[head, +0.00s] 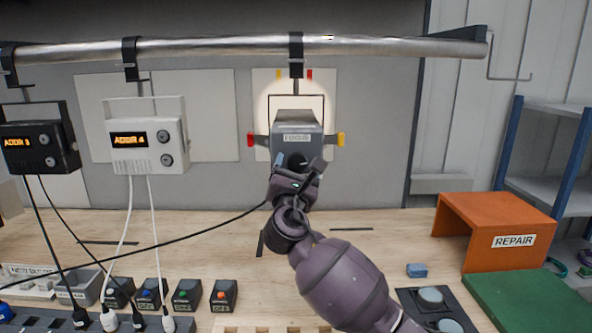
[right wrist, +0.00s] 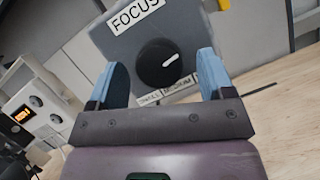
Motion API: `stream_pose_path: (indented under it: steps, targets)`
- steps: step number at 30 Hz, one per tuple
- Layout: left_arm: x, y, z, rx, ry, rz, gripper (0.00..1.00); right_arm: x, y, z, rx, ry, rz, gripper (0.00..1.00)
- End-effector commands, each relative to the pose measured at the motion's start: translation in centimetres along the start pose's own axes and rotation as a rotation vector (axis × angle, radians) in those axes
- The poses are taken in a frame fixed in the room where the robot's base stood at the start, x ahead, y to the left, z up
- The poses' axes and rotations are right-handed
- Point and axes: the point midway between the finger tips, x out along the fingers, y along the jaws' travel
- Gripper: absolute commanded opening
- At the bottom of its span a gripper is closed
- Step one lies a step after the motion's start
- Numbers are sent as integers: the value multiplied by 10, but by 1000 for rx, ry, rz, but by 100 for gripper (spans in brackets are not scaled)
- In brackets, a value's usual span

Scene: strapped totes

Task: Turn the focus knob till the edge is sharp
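The grey focus unit (head: 297,137), labelled FOCUS, hangs from the overhead pipe by a clamp, and it fills the upper middle of the right wrist view (right wrist: 128,38). Its black round knob (right wrist: 163,66) has a white pointer mark and a label beneath, partly hidden. My right gripper (head: 299,163) is in front of the unit. Its blue-padded fingers (right wrist: 163,82) are apart, one on each side of the knob, with a gap to it. A pale round light spot (head: 266,105) shows on the board behind the unit; I cannot tell its sharpness. My left gripper is out of view.
A white box (head: 146,133) reading ADDR 4 and a black box (head: 38,148) hang at left on the pipe (head: 230,46). Several small switches line the front left. An orange REPAIR stand (head: 495,228) is at right. A black cable crosses the bench at left.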

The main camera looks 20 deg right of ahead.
Motion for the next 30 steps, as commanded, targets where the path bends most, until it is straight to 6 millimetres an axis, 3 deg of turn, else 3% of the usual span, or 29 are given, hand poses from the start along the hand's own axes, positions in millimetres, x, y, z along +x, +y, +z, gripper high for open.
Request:
stream_pose_path:
  steps: [11,24,30]
  targets:
    - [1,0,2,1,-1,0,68,-7,0,-1,-1,1,1,74]
    - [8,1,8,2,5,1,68,-81,0,-2,3,2,1,74]
    - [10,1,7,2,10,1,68,-102,0,-1,-1,1,1,74]
